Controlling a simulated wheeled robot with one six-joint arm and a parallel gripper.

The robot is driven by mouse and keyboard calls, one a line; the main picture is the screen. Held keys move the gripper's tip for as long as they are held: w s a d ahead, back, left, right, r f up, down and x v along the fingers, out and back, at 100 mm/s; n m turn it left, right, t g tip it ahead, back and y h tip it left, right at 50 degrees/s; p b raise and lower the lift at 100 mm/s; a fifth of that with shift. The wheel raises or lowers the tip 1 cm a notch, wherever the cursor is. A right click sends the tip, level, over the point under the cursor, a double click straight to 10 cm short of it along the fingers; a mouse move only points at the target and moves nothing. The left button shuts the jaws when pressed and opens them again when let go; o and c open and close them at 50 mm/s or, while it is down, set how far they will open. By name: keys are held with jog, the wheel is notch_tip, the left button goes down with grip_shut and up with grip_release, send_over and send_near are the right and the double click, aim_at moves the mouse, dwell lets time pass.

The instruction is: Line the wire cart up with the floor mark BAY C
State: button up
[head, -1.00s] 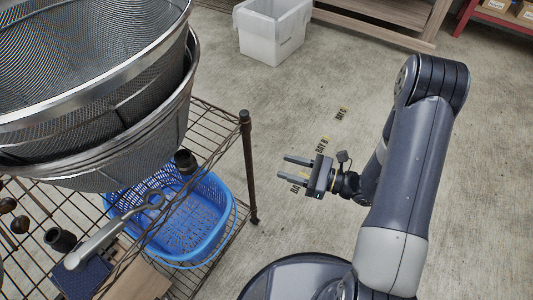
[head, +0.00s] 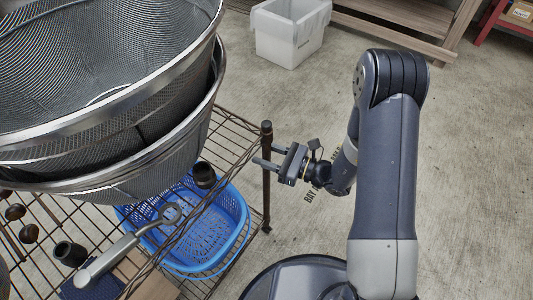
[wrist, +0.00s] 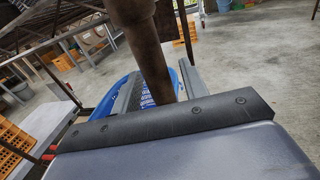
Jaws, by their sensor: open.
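The wire cart (head: 232,128) fills the left of the head view, with a brown corner post (head: 266,190) at its near right corner. My gripper (head: 268,156) is at this post, its fingers open and pointing left. In the wrist view the post (wrist: 148,55) stands between the two open fingers (wrist: 158,88); I cannot tell whether either touches it.
The cart carries large mesh strainers (head: 110,95) on top and a blue basket (head: 240,232) lower down. A white bin (head: 290,48) stands at the back by a wooden shelf (head: 385,38). The concrete floor between bin and cart is clear.

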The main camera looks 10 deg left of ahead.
grip_shut()
dwell(0.4)
